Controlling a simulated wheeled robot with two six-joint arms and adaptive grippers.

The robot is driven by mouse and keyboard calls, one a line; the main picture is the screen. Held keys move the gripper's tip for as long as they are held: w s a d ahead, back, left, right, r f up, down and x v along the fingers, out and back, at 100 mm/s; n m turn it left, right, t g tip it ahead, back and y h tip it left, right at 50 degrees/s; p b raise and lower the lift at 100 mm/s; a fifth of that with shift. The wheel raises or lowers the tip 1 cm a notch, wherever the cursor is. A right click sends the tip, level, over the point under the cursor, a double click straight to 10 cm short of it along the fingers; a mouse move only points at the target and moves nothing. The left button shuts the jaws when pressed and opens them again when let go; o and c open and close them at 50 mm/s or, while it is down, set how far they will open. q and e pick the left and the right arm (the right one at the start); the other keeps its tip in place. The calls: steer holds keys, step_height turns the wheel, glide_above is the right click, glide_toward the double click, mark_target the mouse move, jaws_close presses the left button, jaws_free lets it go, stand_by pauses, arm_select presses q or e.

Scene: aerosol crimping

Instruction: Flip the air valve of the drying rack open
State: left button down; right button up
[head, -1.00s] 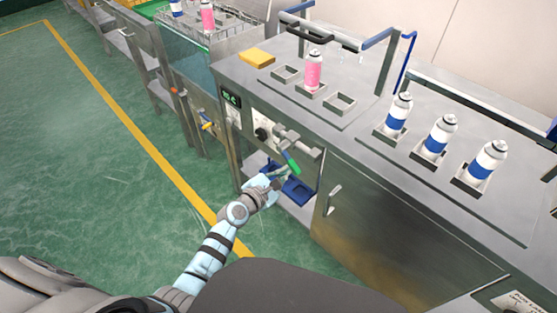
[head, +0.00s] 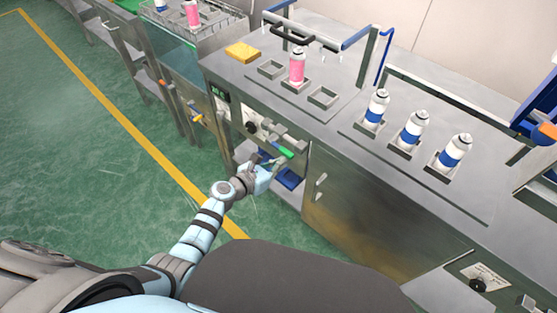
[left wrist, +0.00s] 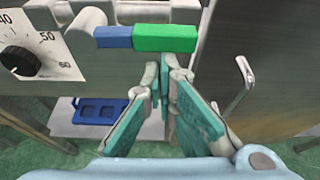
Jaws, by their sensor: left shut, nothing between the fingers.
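The valve lever, with a green grip and a blue part, shows in the head view (head: 285,152) on the front of the steel bench. In the left wrist view the lever (left wrist: 165,38) lies about level across the top, its blue end at the grey fitting. My left gripper (head: 266,165) is shut and empty, just below the lever. In the left wrist view its teal-padded fingers (left wrist: 165,78) point up under the green grip; whether they touch it I cannot tell. My right gripper is not in view.
A black dial (left wrist: 18,60) sits left of the lever. A blue tray (head: 289,179) lies on the shelf below. A cabinet door handle (head: 320,186) is to the right. A yellow-handled valve (head: 197,118) is farther left. Bottles stand on the bench top.

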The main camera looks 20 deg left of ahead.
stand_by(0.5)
arm_select(q)
steer(key=s+a, duration=0.4)
steer(key=s, duration=0.4)
steer(key=shift+s+f, duration=0.2)
steer(key=shift+f, duration=0.15)
steer(key=shift+a, duration=0.1)
